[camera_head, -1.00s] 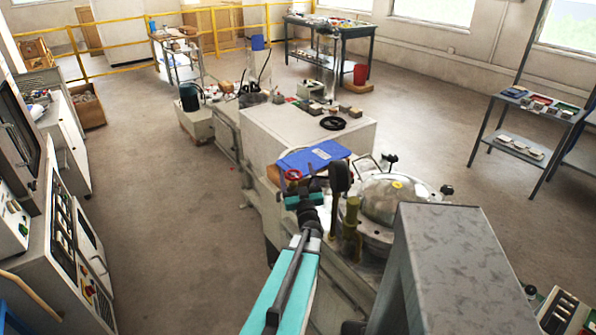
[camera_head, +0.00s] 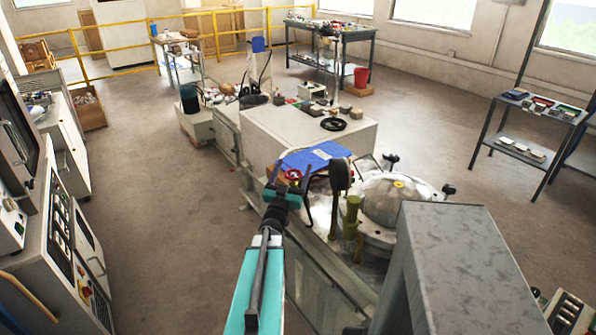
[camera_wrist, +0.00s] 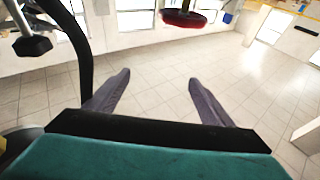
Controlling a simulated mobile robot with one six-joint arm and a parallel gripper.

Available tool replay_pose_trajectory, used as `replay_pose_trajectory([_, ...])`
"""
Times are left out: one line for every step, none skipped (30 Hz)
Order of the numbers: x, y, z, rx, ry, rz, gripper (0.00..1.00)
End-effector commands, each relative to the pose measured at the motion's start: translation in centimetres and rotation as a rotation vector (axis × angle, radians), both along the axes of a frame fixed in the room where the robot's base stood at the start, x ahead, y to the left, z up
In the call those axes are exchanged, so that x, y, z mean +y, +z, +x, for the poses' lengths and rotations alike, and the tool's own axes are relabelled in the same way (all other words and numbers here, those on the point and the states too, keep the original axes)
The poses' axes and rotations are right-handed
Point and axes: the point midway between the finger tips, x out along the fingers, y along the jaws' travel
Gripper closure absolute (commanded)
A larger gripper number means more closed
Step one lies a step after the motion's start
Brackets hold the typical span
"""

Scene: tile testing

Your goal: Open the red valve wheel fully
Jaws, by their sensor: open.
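The red valve wheel (camera_head: 293,174) is a small red ring in front of the blue folder in the head view. In the wrist view the wheel (camera_wrist: 185,18) is at the top edge, dark red and seen nearly edge-on. My gripper (camera_head: 290,171) is open, and its fingers overlap the wheel's place in the head view. In the wrist view my gripper (camera_wrist: 160,78) has its two grey fingers spread, with only floor showing between them. The wheel appears above and a little right of the fingertips, apart from them.
A round metal vessel (camera_head: 392,200) with brass fittings (camera_head: 351,225) stands right of my arm. A black curved pipe (camera_wrist: 82,55) is close left of my fingers. The floor at left is clear.

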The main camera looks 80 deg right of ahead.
Motion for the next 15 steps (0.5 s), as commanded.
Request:
replay_pose_trajectory([0.1, -0.5, 0.4, -0.005, -0.013, 0.015, 0.25])
replay_pose_trajectory([0.2, -0.7, 0.5, -0.009, -0.024, 0.025, 0.25])
replay_pose_trajectory([0.3, -1.1, 0.6, -0.013, -0.038, 0.040, 0.25])
replay_pose_trajectory([0.3, -1.4, 0.8, -0.015, -0.048, 0.051, 0.25])
replay_pose_trajectory([0.4, -1.6, 0.9, -0.019, -0.056, 0.063, 0.25])
replay_pose_trajectory([0.5, -2.1, 1.1, -0.021, -0.068, 0.080, 0.25])
replay_pose_trajectory([0.6, -2.4, 1.3, -0.023, -0.077, 0.093, 0.25])
replay_pose_trajectory([0.6, -2.7, 1.4, -0.026, -0.085, 0.106, 0.25])
replay_pose_trajectory([0.8, -3.1, 1.7, -0.028, -0.095, 0.125, 0.25])
replay_pose_trajectory([0.9, -3.5, 1.9, -0.030, -0.101, 0.139, 0.25])
replay_pose_trajectory([0.9, -3.9, 2.1, -0.033, -0.108, 0.154, 0.25])
replay_pose_trajectory([1.1, -4.3, 2.4, -0.036, -0.116, 0.174, 0.25])
replay_pose_trajectory([1.2, -4.7, 2.6, -0.038, -0.121, 0.189, 0.25])
replay_pose_trajectory([1.3, -5.1, 2.9, -0.039, -0.125, 0.203, 0.25])
replay_pose_trajectory([1.4, -5.5, 3.1, -0.040, -0.130, 0.221, 0.25])
